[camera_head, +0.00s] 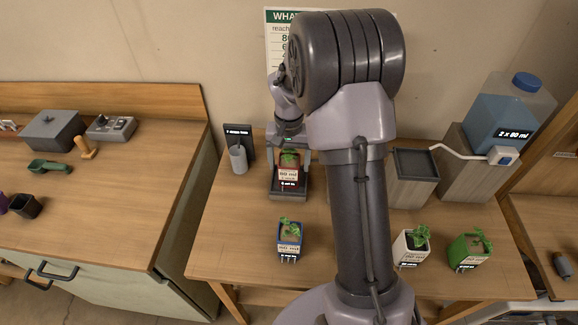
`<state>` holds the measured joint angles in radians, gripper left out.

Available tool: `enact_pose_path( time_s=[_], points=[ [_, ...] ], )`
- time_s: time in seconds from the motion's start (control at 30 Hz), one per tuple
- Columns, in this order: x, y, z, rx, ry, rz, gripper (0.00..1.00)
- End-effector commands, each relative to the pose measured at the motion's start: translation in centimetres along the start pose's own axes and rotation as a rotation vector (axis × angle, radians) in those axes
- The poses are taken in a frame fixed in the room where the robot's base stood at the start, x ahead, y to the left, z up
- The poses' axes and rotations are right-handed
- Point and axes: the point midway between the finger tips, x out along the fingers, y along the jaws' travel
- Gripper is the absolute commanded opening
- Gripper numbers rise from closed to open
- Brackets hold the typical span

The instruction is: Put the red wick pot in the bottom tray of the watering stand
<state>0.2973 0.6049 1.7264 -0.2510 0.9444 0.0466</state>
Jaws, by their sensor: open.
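The red wick pot (289,174), with a green plant and a white label, sits at the low dark tray (288,195) at the left end of the watering stand. It looks upright; whether it rests fully on the tray floor I cannot tell. My gripper (290,154) is right above and around the pot, pointing down, its fingers open on either side of the plant. The stand's higher tray (416,163) on a wooden block is to the right and looks empty. My arm hides the middle of the stand.
A blue pot (290,238) stands in front of the low tray. A white pot (410,249) and a green pot (468,252) stand front right. A grey cup (238,158) is to the left. A water tank (508,112) stands at the back right. Bare table lies front left.

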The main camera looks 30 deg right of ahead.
Motion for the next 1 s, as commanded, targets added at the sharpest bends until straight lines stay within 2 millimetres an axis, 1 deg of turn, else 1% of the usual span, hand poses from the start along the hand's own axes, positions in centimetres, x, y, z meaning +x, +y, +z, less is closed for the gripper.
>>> enact_pose_path(
  time_s=[0.03,0.1,0.2,0.3,0.37,0.43,0.47,0.53,0.57,0.6,0.67,0.7,0.77,0.8,0.83,0.9,1.0],
  points=[
    [-2.1,0.0,-0.1,0.001,0.003,-0.001,0.76],
    [-4.2,0.0,-0.1,0.001,0.003,-0.002,0.76],
    [-6.7,0.0,-0.1,0.001,0.003,-0.001,0.76],
    [-8.3,0.0,0.0,0.001,0.002,-0.001,0.76],
    [-8.9,0.0,0.0,0.001,0.001,-0.001,0.76],
    [-10.1,-0.3,0.6,-0.005,0.012,-0.009,0.76],
    [-11.2,-0.6,1.2,-0.010,0.025,-0.018,0.76],
    [-14.6,-1.7,3.9,-0.032,0.071,-0.054,0.76],
    [-16.3,-2.2,5.6,-0.046,0.097,-0.075,0.76],
    [-18.5,-2.7,8.3,-0.064,0.132,-0.108,0.76],
    [-21.2,-3.2,12.7,-0.094,0.185,-0.160,0.76],
    [-22.6,-3.3,15.6,-0.112,0.219,-0.196,0.76],
    [-23.7,-3.2,19.6,-0.140,0.265,-0.247,0.76],
    [-24.0,-3.0,21.9,-0.154,0.291,-0.280,0.76],
    [-24.1,-2.8,23.5,-0.166,0.308,-0.301,0.76],
    [-24.0,-2.4,26.3,-0.186,0.341,-0.345,0.76],
    [-23.5,-2.1,28.6,-0.204,0.367,-0.383,0.76]
  ],
)
